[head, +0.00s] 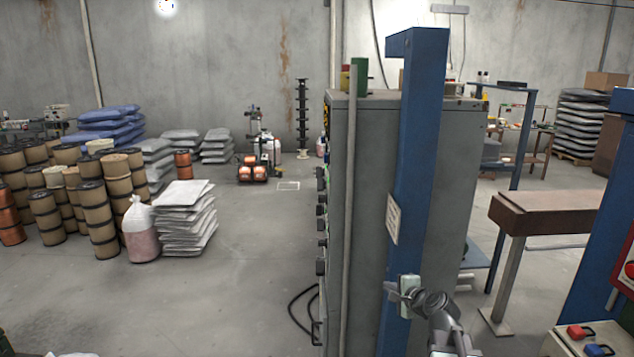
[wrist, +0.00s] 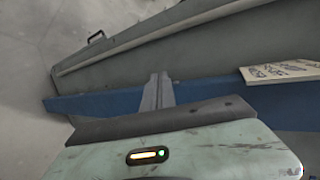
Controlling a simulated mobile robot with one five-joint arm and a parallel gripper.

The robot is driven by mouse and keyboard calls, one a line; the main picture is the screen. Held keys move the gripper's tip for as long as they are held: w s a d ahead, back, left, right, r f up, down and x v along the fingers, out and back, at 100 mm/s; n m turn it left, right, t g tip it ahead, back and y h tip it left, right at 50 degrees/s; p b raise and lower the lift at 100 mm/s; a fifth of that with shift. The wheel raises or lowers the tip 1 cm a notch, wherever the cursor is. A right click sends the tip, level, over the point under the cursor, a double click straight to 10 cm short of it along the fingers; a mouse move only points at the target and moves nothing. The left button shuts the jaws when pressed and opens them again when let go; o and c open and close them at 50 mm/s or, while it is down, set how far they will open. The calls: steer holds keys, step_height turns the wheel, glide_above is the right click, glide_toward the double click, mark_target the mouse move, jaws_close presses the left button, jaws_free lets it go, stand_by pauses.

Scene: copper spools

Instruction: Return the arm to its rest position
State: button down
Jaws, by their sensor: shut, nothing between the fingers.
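My gripper (head: 392,288) is low in the right half of the head view, in front of a blue post (head: 420,150) beside a grey cabinet (head: 350,200). The arm comes up from the bottom edge and is bent, with the gripper end pointing left. In the wrist view the two fingers (wrist: 157,92) lie together, shut and empty. Behind them are the blue post (wrist: 90,103) and the cabinet's grey side (wrist: 150,45). I cannot tell how wide the gap between fingers and post is.
A brown-topped bench (head: 555,208) stands at right, near another blue post (head: 600,220). A control box with red and blue knobs (head: 590,340) is at bottom right. Wooden spools (head: 95,205) and stacked sacks (head: 185,220) stand at left. The middle-left floor is clear.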

steer(key=s+a+f+n+g+b, duration=0.2)
steer(key=s+a+f+n+g, duration=0.5)
steer(key=s+a+f+n, duration=0.55)
steer(key=s+d+f+n+g+h, duration=0.3)
steer(key=s+d+g, duration=0.2)
steer(key=s, duration=0.4)
steer(key=shift+n+h+p, duration=0.3)
steer(key=shift+n+p, duration=0.05)
